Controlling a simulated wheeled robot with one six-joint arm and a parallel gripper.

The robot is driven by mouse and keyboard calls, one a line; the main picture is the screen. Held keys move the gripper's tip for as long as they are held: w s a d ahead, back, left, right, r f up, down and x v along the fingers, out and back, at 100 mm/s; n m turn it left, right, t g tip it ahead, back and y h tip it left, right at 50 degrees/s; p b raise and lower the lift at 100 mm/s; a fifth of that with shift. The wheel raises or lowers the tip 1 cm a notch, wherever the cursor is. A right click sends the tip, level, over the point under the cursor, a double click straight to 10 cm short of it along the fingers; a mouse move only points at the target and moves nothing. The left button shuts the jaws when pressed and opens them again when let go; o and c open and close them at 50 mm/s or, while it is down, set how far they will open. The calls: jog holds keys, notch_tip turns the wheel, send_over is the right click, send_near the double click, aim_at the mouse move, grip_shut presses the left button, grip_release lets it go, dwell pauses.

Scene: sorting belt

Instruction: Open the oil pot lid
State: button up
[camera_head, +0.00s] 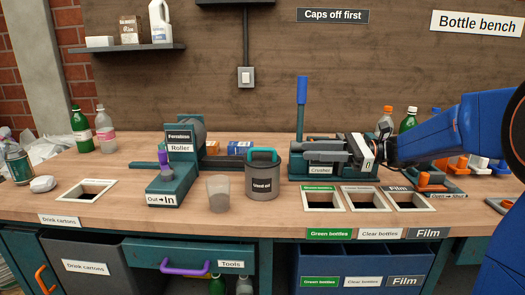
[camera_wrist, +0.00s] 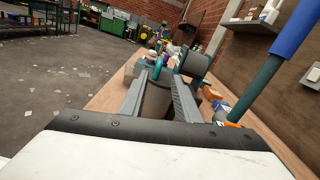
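The oil pot (camera_head: 262,183) is a dark grey cylinder labelled "Used oil", upright on the bench left of the crusher. A teal lid part (camera_head: 264,151) shows at its top; it looks seated on the pot. My gripper (camera_head: 306,151) is to the right of the pot, level and pointing left, in front of the crusher. In the wrist view my gripper (camera_wrist: 159,76) has its two fingers apart, with the pot (camera_wrist: 156,101) showing beyond and between them. Nothing is held, and the fingers appear clear of the lid.
The crusher (camera_head: 318,170) with its upright blue lever (camera_head: 302,90) stands close by my gripper. A translucent cup (camera_head: 218,193) stands left of the pot, near the roller (camera_head: 172,180). Three bench openings (camera_head: 364,200) lie to the right. Bare bench lies in front of the pot.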

aim_at(273, 150)
jog(key=a, duration=1.4)
jog(key=shift+w+a, duration=0.2)
jog(key=shift+a, duration=0.1)
grip_shut()
